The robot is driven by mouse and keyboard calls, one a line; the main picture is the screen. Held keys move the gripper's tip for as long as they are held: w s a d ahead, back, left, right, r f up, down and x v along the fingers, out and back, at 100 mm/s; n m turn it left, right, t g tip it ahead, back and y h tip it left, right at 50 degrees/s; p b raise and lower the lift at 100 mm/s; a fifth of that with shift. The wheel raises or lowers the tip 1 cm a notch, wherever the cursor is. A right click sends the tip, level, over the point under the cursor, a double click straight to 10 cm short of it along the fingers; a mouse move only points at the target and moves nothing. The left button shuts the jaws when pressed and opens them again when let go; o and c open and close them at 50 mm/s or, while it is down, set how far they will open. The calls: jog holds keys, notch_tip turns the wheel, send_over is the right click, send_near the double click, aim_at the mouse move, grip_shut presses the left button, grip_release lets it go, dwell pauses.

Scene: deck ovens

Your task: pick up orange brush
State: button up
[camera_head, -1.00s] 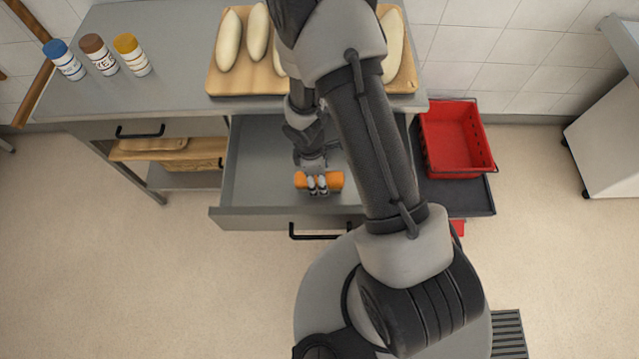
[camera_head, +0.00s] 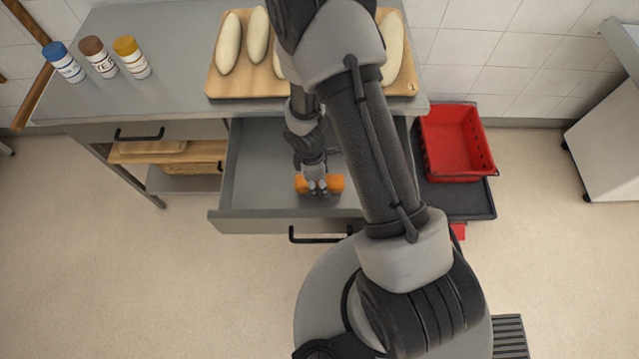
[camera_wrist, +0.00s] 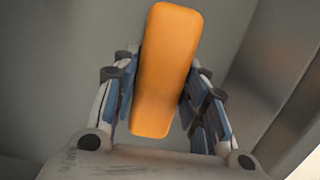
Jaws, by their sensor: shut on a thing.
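The orange brush (camera_head: 335,184) is in the open drawer (camera_head: 262,160), near its front wall. In the head view my gripper (camera_head: 318,188) is at the middle of the brush and covers that part of it. In the wrist view the brush (camera_wrist: 166,70) shows as a smooth orange block, long side up the picture. The fingers of my gripper (camera_wrist: 163,112) with their blue pads stand on both sides of it, shut on it. I cannot tell whether the brush touches the drawer floor. Its underside is hidden.
The worktop above the drawer holds a wooden board (camera_head: 232,88) with pale dough loaves and three jars (camera_head: 100,55). A red crate (camera_head: 452,145) stands on a dark surface to the right. The drawer's walls are close around my gripper. The drawer floor to the left is bare.

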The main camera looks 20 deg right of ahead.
jog(key=shift+c, duration=0.4)
jog(key=shift+r, duration=0.25)
notch_tip(320, 180, up, 20)
jog(key=p, duration=0.9)
jog(key=shift+f+p, duration=0.2)
jog(key=shift+p, duration=0.2)
